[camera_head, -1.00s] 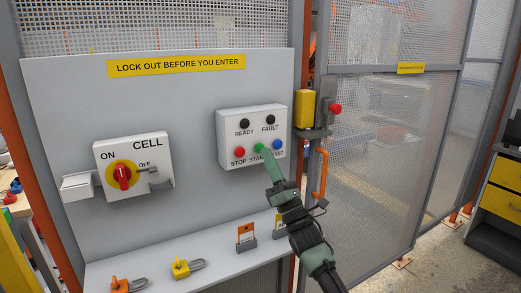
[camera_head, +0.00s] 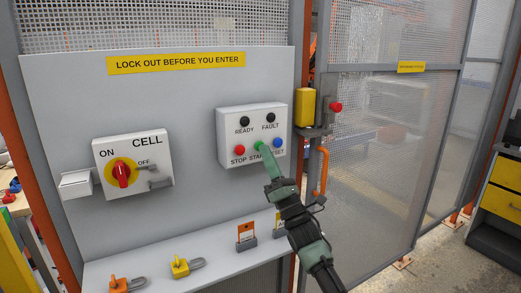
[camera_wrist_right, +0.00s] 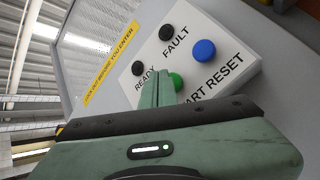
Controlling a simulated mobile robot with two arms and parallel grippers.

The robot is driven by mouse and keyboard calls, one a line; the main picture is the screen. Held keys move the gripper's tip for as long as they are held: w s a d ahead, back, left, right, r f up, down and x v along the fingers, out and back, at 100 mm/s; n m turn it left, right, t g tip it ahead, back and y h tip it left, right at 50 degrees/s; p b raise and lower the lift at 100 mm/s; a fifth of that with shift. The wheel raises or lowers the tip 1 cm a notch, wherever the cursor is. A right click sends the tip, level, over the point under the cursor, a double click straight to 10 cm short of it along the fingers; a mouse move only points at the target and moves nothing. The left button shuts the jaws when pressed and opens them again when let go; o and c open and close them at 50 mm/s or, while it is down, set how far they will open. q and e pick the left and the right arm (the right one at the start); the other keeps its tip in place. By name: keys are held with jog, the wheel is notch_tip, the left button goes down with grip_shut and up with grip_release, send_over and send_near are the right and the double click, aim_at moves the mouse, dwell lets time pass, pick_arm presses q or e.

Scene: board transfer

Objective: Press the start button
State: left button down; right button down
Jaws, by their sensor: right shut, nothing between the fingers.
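The green start button (camera_head: 259,144) sits on the white control box (camera_head: 222,129), between the red stop button (camera_head: 239,150) and the blue reset button (camera_head: 277,143). My right gripper (camera_head: 265,150) is shut and empty, its fingertips at the start button and partly covering it and its label. In the right wrist view the shut fingers (camera_wrist_right: 160,88) point at the box, with the green button (camera_wrist_right: 177,81) just beside their tips. I cannot tell whether they touch it. My left gripper is not in view.
The dark READY (camera_head: 244,121) and FAULT (camera_head: 270,118) lamps are above the buttons. A red rotary switch (camera_head: 122,174) is at left. Padlocks (camera_head: 181,267) and tags (camera_head: 246,232) sit on the ledge below. A yellow gate switch (camera_head: 304,108) and orange handle (camera_head: 322,170) are at right.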

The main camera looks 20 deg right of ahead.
jog(key=shift+w+b, duration=0.4)
jog(key=shift+b, duration=0.1)
dwell(0.6)
jog(key=shift+s, duration=0.1)
jog(key=shift+s+p, duration=0.4)
jog(key=shift+s, duration=0.35)
jog(key=s, duration=0.1)
jog(key=s+p, duration=0.1)
jog(key=s, duration=0.1)
jog(key=s+p, duration=0.1)
jog(key=s, duration=0.1)
jog(key=shift+d, duration=0.25)
jog(key=shift+f, duration=0.1)
dwell(0.8)
